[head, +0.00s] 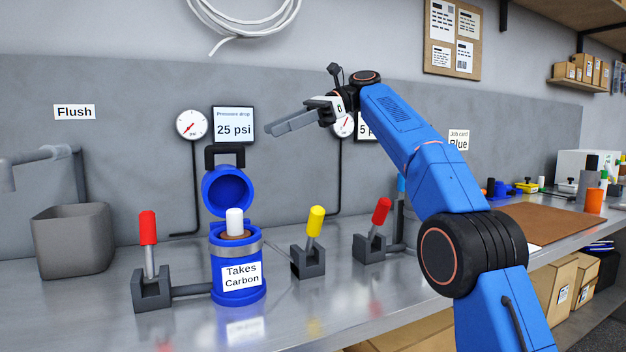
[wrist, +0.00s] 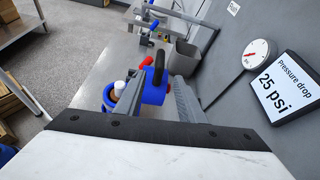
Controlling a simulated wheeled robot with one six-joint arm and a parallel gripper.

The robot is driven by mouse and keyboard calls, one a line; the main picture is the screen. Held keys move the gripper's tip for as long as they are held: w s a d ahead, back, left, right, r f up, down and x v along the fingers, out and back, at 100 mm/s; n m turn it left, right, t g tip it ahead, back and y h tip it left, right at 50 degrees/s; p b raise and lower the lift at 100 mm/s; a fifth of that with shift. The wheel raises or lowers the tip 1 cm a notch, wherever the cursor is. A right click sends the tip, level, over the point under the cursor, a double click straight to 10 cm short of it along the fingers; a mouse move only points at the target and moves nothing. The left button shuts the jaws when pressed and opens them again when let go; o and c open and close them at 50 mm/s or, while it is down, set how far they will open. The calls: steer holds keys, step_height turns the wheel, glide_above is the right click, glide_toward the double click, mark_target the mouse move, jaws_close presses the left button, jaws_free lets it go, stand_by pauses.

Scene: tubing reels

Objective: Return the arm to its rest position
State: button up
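My gripper (head: 275,130) is at the end of my raised blue arm, in the air in front of the grey back panel and above the bench. Its fingers point left in the head view. In the wrist view the two fingers (wrist: 160,85) stand apart with nothing held between them, so it is open. The blue canister labelled "Takes Carbon" (head: 238,290) shows past the fingers in the wrist view. Its blue lid (head: 228,190) is swung up, and a white-topped cartridge (head: 234,222) stands inside. My gripper is above and right of the lid, apart from it.
Red-handled levers (head: 148,228) (head: 381,212) and a yellow one (head: 315,221) rise from the bench. A gauge (head: 191,125) and a "25 psi" display (head: 233,124) are on the back panel. A grey basin (head: 72,242) is left; a brown mat (head: 560,228) lies right.

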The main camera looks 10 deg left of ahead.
steer(key=s+d+f+n+t+h, duration=0.1)
steer(key=s+d+f+t+h, duration=0.1)
steer(key=s+d+f+t, duration=0.75)
steer(key=s+d+f+n+g+h, duration=0.15)
steer(key=d+f, duration=0.55)
steer(key=d, duration=0.8)
steer(key=s+d+f+n+t+h, duration=0.1)
steer(key=s+d+f+n+h, duration=0.1)
steer(key=s+d+f, duration=0.5)
steer(key=s+d+f+n+t+h, duration=0.1)
steer(key=s+d+f+n+h, duration=0.2)
steer(key=s+d+f, duration=0.4)
steer(key=s+d+f+n+t+h, duration=0.1)
steer(key=s+d+f+n+h, duration=0.2)
steer(key=f, duration=1.5)
steer(key=s+d, duration=0.4)
steer(key=s, duration=0.4)
steer(key=shift+d+f, duration=0.2)
steer(key=shift+d, duration=0.05)
